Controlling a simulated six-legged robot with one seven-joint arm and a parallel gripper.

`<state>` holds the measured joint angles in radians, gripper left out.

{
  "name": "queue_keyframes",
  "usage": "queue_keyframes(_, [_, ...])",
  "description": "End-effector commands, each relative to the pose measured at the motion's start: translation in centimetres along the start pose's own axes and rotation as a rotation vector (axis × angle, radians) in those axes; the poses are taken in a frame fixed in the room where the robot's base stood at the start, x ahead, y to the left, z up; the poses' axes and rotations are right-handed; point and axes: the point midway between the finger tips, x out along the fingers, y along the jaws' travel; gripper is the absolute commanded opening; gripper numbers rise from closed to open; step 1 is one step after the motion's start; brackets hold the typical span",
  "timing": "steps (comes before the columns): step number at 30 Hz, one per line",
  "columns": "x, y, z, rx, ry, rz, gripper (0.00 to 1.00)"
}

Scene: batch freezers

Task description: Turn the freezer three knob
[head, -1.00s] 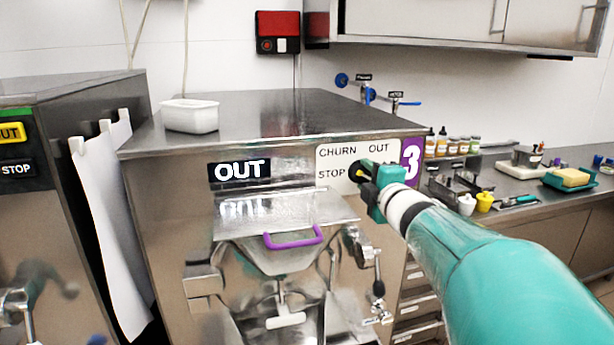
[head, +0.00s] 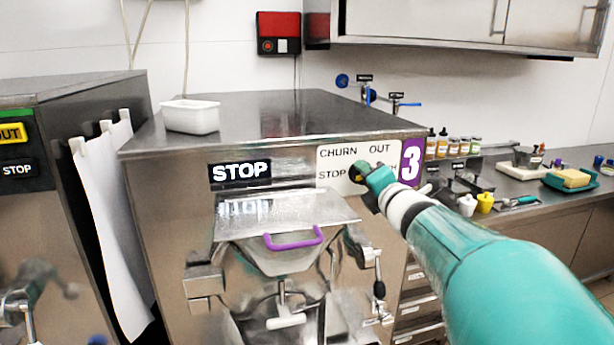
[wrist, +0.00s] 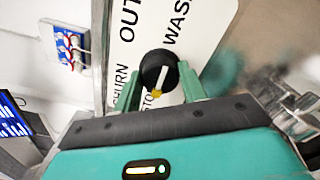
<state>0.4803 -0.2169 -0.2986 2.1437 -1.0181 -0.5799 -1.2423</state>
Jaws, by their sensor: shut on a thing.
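Freezer three (head: 278,115) is a steel machine with a purple "3" label (head: 411,162). Its white dial plate (head: 338,155) reads CHURN, OUT and STOP, with another word partly covered. The display (head: 240,171) reads STOP. In the wrist view the black knob (wrist: 158,68) has a white line and a yellow pointer tip, which is by the STOP word. My gripper (wrist: 163,92) has its two green fingers on either side of the knob, shut on it. In the head view my gripper (head: 367,175) covers most of the knob.
A white tub (head: 190,116) sits on top of the freezer. A purple-handled hopper lid (head: 293,239) and a steel lever are below the dial. A counter with jars (head: 459,146) lies at the right. Another freezer (head: 60,180) stands at the left.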

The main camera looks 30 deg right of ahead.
Motion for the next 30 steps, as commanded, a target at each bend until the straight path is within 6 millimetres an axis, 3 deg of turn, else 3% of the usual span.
queue_keyframes(10, [0.1, 0.3, 0.1, -0.008, -0.001, 0.005, 0.19])
queue_keyframes(11, [0.1, 0.3, 0.1, -0.008, -0.001, 0.005, 0.45])
queue_keyframes(14, [0.1, 0.2, 0.1, -0.007, -0.001, 0.004, 0.63])
queue_keyframes(23, [-0.1, 0.1, 0.1, -0.005, -0.001, 0.002, 0.63])
queue_keyframes(30, [-2.6, 0.2, 0.1, -0.004, -0.003, 0.004, 0.63])
